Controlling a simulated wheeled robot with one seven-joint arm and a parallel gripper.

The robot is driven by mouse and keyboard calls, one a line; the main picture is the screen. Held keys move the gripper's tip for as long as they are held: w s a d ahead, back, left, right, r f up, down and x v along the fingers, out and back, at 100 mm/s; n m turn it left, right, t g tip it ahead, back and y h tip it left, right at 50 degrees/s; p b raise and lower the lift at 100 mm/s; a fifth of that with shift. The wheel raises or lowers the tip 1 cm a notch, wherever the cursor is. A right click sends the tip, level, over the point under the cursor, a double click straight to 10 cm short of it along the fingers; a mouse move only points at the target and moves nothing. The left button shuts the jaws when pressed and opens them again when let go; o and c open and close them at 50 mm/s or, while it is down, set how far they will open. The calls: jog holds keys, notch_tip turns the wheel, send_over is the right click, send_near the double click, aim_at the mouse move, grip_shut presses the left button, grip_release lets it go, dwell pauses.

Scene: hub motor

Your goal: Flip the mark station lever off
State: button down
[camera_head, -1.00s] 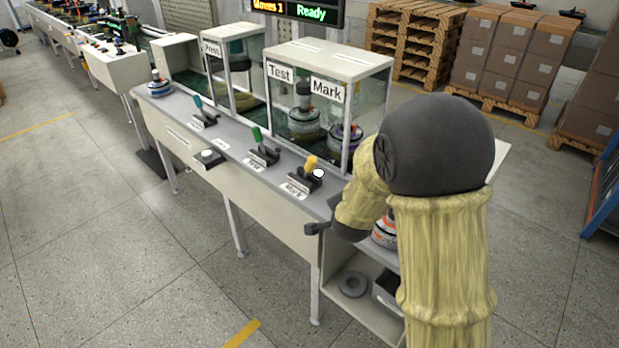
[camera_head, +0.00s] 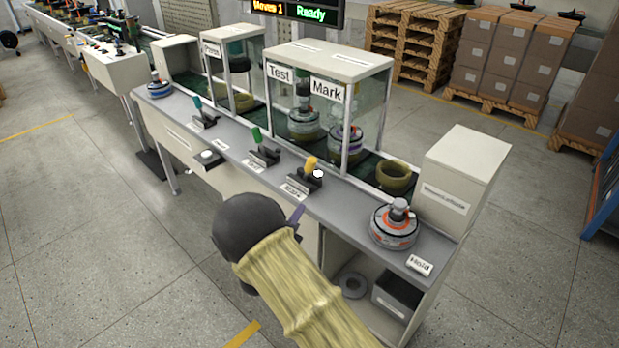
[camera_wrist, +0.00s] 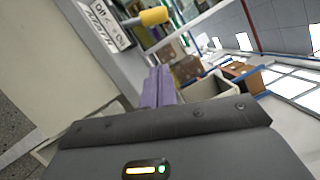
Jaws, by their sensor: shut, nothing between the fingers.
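The mark station lever has a yellow handle (camera_head: 311,163) on a dark base, set on the front ledge of the bench below the "Mark" sign (camera_head: 327,89). The handle stands up and leans slightly. In the wrist view the yellow handle (camera_wrist: 154,17) is ahead at the top, beside a white label plate (camera_wrist: 104,20) with off and on markings, too small to read surely. My gripper (camera_head: 297,214) is in front of the bench edge, below the lever and apart from it. Its purple fingers (camera_wrist: 158,86) are closed together and empty.
A green-handled lever (camera_head: 257,135) and a teal-handled lever (camera_head: 197,103) stand further left. A white round button (camera_head: 318,174) is close beside the yellow lever. A hub motor (camera_head: 394,226) and a white box (camera_head: 461,180) stand at the right end. Glass-walled stations line the back.

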aim_at(308, 171)
jog(key=shift+w, duration=0.1)
jog(key=p+x, duration=0.1)
jog(key=x, duration=0.9)
jog(key=shift+w+d, duration=0.1)
jog(key=shift+d, duration=0.05)
jog(key=w, duration=0.1)
jog(key=w+a+r+p, duration=0.1)
jog(key=shift+w+a, duration=0.25)
jog(key=shift+a, duration=0.05)
jog(key=shift+w, duration=0.35)
jog(key=shift+r, duration=0.1)
jog(key=shift+w, duration=0.1)
